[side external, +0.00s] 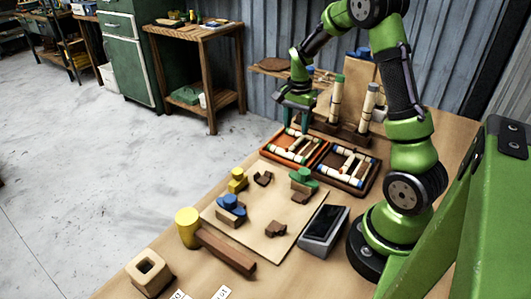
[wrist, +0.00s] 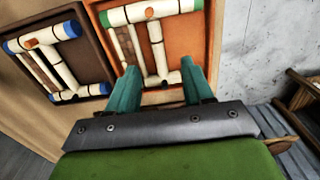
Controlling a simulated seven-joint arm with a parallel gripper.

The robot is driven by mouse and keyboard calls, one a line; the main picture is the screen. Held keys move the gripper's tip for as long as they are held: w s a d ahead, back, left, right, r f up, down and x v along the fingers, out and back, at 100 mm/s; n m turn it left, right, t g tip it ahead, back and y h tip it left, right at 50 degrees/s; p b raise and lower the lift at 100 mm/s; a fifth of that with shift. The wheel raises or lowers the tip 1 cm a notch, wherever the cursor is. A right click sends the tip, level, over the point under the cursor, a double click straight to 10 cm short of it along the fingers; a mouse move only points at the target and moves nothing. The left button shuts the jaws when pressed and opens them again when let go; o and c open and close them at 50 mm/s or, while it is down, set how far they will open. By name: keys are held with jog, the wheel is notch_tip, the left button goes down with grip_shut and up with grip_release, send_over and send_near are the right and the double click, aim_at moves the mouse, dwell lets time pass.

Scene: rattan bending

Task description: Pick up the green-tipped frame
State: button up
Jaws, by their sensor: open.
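The green-tipped frame (wrist: 157,45) lies in the orange tray (wrist: 202,50) in the wrist view. It has pale bars with green ends and a pale bar joining them. In the side view the orange tray (side external: 270,147) is left of the dark tray. My gripper (wrist: 160,83) is open, its teal fingers spread to either side of the frame's near part in the picture. In the side view my gripper (side external: 297,123) points down at the tray's far end. The pads show nothing between them that is clearly held; the height gap cannot be told.
A blue-tipped frame (wrist: 55,65) lies in the dark brown tray (wrist: 88,38) beside it. Upright pale rods (side external: 336,98) stand in a wooden rack behind the trays. A board (side external: 250,217) with coloured blocks and a grey device (side external: 324,231) are nearer the camera.

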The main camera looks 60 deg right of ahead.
aim_at(296, 143)
notch_tip(296, 143, down, 7)
jog(key=shift+s+r, duration=0.1)
jog(key=shift+r, duration=0.05)
dwell(0.4)
grip_shut()
